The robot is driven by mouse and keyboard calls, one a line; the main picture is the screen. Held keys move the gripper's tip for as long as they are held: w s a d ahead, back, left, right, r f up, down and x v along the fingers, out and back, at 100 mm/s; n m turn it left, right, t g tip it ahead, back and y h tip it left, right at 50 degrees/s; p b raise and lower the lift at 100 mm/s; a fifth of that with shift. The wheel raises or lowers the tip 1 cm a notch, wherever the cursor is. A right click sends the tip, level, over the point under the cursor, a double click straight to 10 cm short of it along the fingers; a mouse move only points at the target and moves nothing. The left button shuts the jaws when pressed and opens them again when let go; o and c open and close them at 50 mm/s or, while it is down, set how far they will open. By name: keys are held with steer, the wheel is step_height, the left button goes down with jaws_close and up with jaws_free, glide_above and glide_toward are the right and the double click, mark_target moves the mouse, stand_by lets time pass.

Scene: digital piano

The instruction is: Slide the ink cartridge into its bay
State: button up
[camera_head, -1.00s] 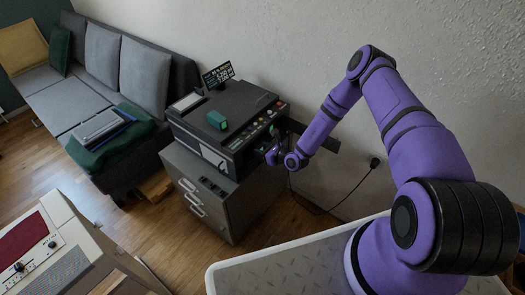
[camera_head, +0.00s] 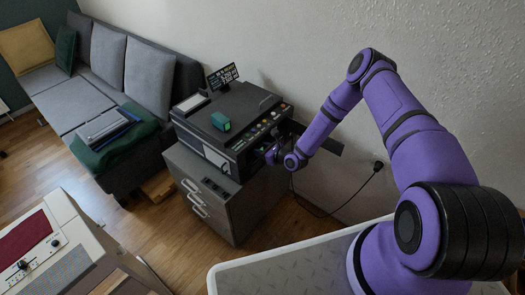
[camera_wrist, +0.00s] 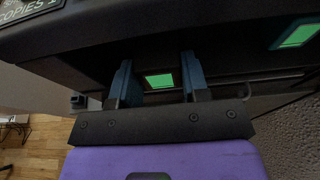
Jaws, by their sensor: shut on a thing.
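My gripper (camera_wrist: 160,82) is at the front of the dark copier (camera_head: 235,112), under its button panel. In the wrist view its two blue-grey fingers stand either side of a dark piece with a bright green patch, the ink cartridge (camera_wrist: 158,80). The fingers are shut on it. The cartridge's far end is hidden, so I cannot tell how deep it sits in the dark recess (camera_wrist: 232,62) below the overhanging panel. In the head view my gripper (camera_head: 277,154) hides most of the cartridge.
Another green patch (camera_wrist: 297,36) shows in the recess to the right. The copier stands on a grey drawer cabinet (camera_head: 215,194). A dark flap (camera_head: 322,143) juts out near the wall, with a cable hanging nearby.

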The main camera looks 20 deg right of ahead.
mark_target(256, 146)
steer(key=shift+w+a, duration=0.95)
steer(key=shift+w, duration=0.3)
stand_by(0.6)
steer(key=o, duration=1)
steer(key=shift+v, duration=2.5)
steer(key=v, duration=1.1)
steer(key=shift+w, duration=0.1)
